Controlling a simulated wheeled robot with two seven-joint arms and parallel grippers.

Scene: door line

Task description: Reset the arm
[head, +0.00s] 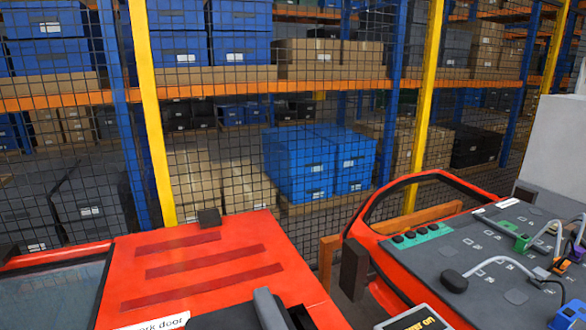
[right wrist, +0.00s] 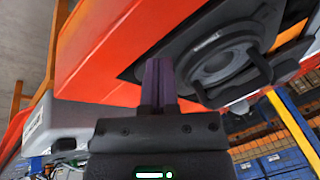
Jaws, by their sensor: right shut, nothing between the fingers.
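My right gripper (right wrist: 160,85) shows in the right wrist view, its two dark fingers together and empty. The fingertips are in front of a red panel (right wrist: 110,60); I cannot tell whether they touch it. A dark round fitting (right wrist: 222,65) with a ring and a handle-like bar is just right of the fingers. In the head view, a red work door (head: 200,265) with dark red stripes and a partly cut-off label is at the lower left centre. A dark grey part at its lower edge may be my arm. Neither gripper can be made out in the head view.
A red door frame (head: 385,235) with a grey panel (head: 480,255) carrying plugs and cables stands at the right. A small lit screen (head: 418,318) is at the bottom. A wire mesh fence with yellow posts (head: 150,110) closes off shelves of blue bins (head: 300,160) and boxes.

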